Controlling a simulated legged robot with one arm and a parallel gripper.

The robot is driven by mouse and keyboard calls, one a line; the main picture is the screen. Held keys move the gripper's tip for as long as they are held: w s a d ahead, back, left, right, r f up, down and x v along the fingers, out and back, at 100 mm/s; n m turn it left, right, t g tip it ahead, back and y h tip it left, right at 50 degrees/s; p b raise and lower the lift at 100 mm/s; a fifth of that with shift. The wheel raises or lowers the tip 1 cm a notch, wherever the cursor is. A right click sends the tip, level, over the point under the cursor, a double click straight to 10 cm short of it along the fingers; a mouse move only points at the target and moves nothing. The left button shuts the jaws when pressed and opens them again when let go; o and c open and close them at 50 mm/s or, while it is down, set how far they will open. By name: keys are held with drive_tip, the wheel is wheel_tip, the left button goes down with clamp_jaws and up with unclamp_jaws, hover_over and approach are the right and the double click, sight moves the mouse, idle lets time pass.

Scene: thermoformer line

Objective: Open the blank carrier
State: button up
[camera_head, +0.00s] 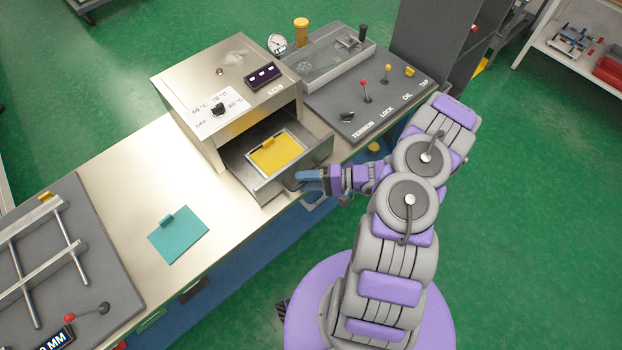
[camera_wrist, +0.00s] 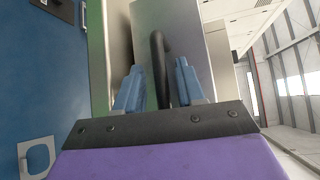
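The blank carrier is a grey metal drawer (camera_head: 262,188) in the front of the steel oven box (camera_head: 228,85). It stands pulled out. A yellow blank (camera_head: 277,153) in a pale frame lies in it. A dark curved handle (camera_head: 291,184) is on the drawer's front; it also shows in the wrist view (camera_wrist: 161,68). My gripper (camera_head: 308,176) is at this handle, reaching in from the right. In the wrist view, my gripper's blue fingers (camera_wrist: 158,88) stand on both sides of the handle. Whether both press on it is not clear.
A teal sheet (camera_head: 178,236) lies on the bench (camera_head: 120,185), left of the oven. A grey control panel (camera_head: 365,95) with small levers is right of the oven. A dark plate with metal rails (camera_head: 85,250) is at lower left. Green floor is clear at right.

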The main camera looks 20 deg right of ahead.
drive_tip(key=shift+d, duration=0.1)
drive_tip(key=p+v, duration=0.2)
drive_tip(key=v, duration=1.5)
drive_tip(key=shift+s, duration=0.15)
